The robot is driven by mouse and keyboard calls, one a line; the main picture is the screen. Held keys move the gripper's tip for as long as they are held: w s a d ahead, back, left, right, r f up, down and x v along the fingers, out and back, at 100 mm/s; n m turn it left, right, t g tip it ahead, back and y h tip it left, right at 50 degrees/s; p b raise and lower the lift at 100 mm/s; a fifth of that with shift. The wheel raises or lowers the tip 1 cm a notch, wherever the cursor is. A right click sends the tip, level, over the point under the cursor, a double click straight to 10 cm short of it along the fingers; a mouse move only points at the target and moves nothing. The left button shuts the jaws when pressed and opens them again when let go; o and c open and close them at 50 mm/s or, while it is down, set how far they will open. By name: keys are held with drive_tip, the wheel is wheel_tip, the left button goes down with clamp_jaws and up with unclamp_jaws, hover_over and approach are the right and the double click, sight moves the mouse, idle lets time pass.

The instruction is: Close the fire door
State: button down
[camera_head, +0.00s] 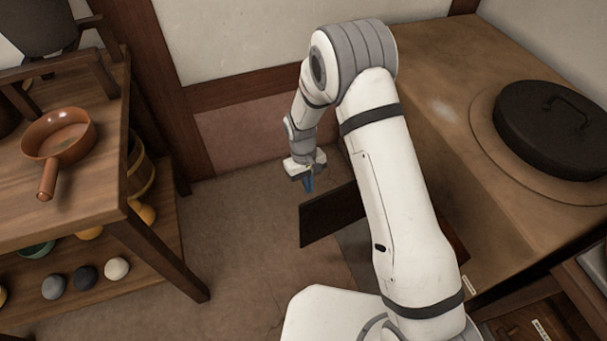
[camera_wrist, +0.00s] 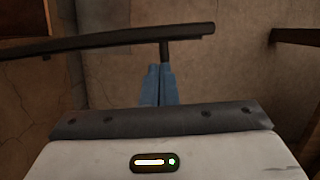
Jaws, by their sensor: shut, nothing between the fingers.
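The fire door (camera_head: 330,214) is a dark flat panel standing open, sticking out to the left from the brown stove (camera_head: 440,60). My arm hides its stove end and the opening. In the wrist view the door (camera_wrist: 100,40) is seen nearly edge-on as a dark bar across the top, with a short dark stub pointing toward my fingers. My gripper (camera_head: 309,184) has blue fingers, closed together and empty, just beside the door near its outer part. In the wrist view the fingertips (camera_wrist: 160,68) lie close to the stub; I cannot tell if they touch.
A wooden shelf table (camera_head: 60,205) stands at left with a copper-coloured pan (camera_head: 60,145) on top and several balls below. A black lid (camera_head: 555,128) sits on the stove top. The floor (camera_head: 240,235) between table and door is clear.

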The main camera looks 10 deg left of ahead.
drive_tip(key=shift+s+d, duration=0.6)
drive_tip(key=shift+s, duration=0.15)
